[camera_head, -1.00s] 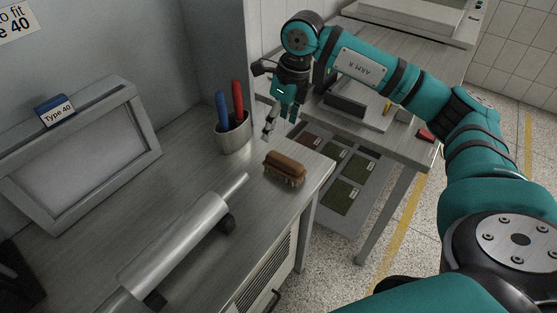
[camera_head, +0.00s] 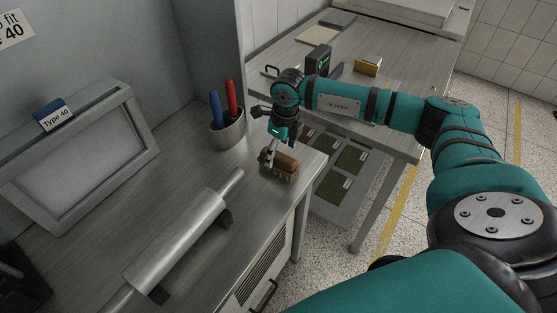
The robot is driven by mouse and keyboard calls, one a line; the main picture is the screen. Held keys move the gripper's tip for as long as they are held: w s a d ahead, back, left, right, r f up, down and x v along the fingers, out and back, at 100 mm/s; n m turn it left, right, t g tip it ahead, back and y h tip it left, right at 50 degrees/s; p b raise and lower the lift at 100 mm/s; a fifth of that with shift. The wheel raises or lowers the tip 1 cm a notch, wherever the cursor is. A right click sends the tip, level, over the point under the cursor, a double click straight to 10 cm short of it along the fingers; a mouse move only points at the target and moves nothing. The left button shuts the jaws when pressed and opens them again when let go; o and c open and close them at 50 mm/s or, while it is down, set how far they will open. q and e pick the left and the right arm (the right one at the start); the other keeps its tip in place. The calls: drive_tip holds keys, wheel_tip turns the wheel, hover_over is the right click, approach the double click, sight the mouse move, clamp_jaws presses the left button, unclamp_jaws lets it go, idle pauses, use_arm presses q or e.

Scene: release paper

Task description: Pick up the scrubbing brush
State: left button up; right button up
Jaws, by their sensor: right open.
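The scrubbing brush (camera_head: 285,166) has a brown back and lighter bristles. It lies on the metal worktop near its right end. My right gripper (camera_head: 269,160) is open and points down at the brush's left end. Its fingertips are at or just in front of that end, and I cannot tell whether they touch it. My left gripper is not in view.
A metal roller (camera_head: 178,240) lies in front. A framed panel (camera_head: 140,112) leans at the left. Another table (camera_head: 398,142) stands behind, across a gap.

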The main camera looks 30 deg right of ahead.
sight(279, 156)
drive_tip(key=f, duration=0.2)
drive_tip(key=f+p, duration=0.1)
drive_tip(key=shift+s+a+f, duration=0.2)
drive_tip(key=shift+s+f, duration=0.05)
drive_tip(key=shift+f, duration=0.05)
drive_tip(key=shift+w+f, duration=0.1)
drive_tip(key=shift+f, duration=0.25)
drive_tip(key=shift+c, duration=0.4)
drive_tip(key=shift+r, duration=0.1)
drive_tip(key=c, duration=1.3)
